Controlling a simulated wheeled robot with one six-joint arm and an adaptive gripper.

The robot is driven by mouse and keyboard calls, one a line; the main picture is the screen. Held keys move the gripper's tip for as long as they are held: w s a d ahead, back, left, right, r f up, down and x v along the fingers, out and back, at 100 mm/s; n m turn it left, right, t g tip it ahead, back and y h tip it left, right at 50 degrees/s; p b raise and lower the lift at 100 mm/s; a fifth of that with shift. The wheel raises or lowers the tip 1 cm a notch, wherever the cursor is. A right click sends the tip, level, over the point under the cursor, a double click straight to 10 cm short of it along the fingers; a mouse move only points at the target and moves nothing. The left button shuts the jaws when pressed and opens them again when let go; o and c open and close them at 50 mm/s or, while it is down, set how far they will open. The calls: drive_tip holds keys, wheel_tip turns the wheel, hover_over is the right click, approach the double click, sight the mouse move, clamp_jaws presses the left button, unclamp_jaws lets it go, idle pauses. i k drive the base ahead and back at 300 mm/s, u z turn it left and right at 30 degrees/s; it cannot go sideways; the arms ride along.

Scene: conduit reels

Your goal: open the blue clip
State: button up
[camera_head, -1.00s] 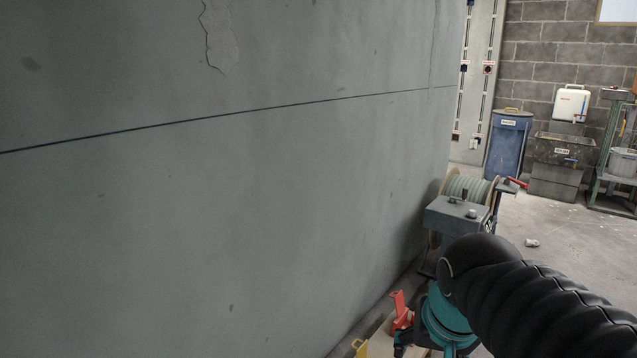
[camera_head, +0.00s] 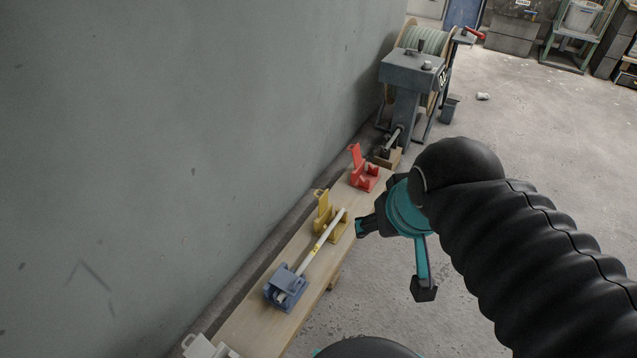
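The blue clip (camera_head: 286,289) sits on a long wooden board (camera_head: 256,318) in the lower middle of the head view. A pale conduit rod (camera_head: 319,246) runs from it up and to the right, past the yellow clip (camera_head: 327,219). The blue clip looks closed over the rod's lower end. My gripper (camera_head: 392,259) is up and to the right of the blue clip, apart from it. Its teal fingers are spread wide with nothing between them. Part of it is hidden behind my black arm sleeve.
The yellow clip and a red clip (camera_head: 364,173) have raised flaps. A white clip (camera_head: 208,347) is cut by the bottom edge. A grey reel stand (camera_head: 412,72) with a conduit reel (camera_head: 423,40) stands beyond the board.

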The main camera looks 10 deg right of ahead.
sight(288, 281)
drive_tip(key=z, duration=1.55)
drive_tip(key=k, duration=0.95)
drive_tip(key=u, duration=1.35)
